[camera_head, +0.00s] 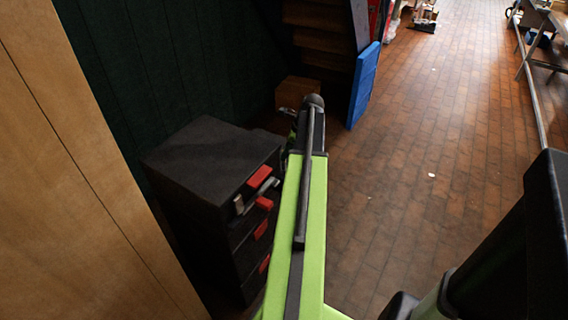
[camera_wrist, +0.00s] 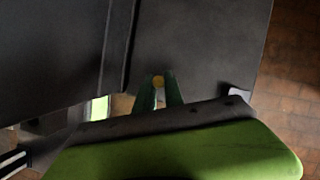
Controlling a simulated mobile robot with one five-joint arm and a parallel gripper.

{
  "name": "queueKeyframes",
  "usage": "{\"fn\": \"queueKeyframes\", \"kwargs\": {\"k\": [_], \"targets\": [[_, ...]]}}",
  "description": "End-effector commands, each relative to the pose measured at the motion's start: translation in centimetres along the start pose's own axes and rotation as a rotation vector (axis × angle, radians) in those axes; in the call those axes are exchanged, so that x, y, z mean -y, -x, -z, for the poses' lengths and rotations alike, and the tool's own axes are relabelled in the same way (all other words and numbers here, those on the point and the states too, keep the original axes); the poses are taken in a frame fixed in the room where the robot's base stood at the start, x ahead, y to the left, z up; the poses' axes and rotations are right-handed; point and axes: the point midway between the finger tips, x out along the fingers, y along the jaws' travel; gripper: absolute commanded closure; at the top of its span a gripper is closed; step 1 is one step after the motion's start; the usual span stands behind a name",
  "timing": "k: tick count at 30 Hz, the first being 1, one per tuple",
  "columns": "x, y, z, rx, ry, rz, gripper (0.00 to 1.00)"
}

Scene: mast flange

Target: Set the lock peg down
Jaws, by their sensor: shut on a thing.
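My gripper (camera_wrist: 159,88) shows in the wrist view as two dark green fingers closed on a small yellowish round piece, which I take to be the lock peg (camera_wrist: 158,81). Only its end shows between the fingertips; the rest is hidden. Behind it in the wrist view is a dark grey flat surface (camera_wrist: 195,45). I cannot tell whether the peg touches it. In the head view my lime-green arm reaches forward beside the black drawer cabinet, and its far end hides the gripper and peg.
The black drawer cabinet (camera_head: 210,155) with red handles stands left of my arm, its flat top looking bare. A wooden panel (camera_head: 70,190) is at the left. A blue board (camera_head: 363,85) leans beyond. The brick floor (camera_head: 430,130) to the right is mostly clear.

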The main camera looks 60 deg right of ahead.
Motion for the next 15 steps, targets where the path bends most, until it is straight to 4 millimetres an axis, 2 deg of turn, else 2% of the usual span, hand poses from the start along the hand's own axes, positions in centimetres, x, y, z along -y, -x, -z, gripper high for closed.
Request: {"fn": "queueKeyframes", "kwargs": {"k": [1, 3, 9, 14, 15], "targets": [[0.00, -1.81, 0.77, 0.000, 0.000, 0.000, 1.00], [0.00, -2.33, 1.01, 0.000, 0.000, 0.000, 1.00], [0.00, -1.85, 0.85, 0.000, 0.000, 0.000, 1.00], [0.01, -2.30, 1.06, 0.000, -0.001, 0.000, 1.00], [0.01, -2.16, 1.01, 0.000, -0.001, 0.000, 0.83]]}}
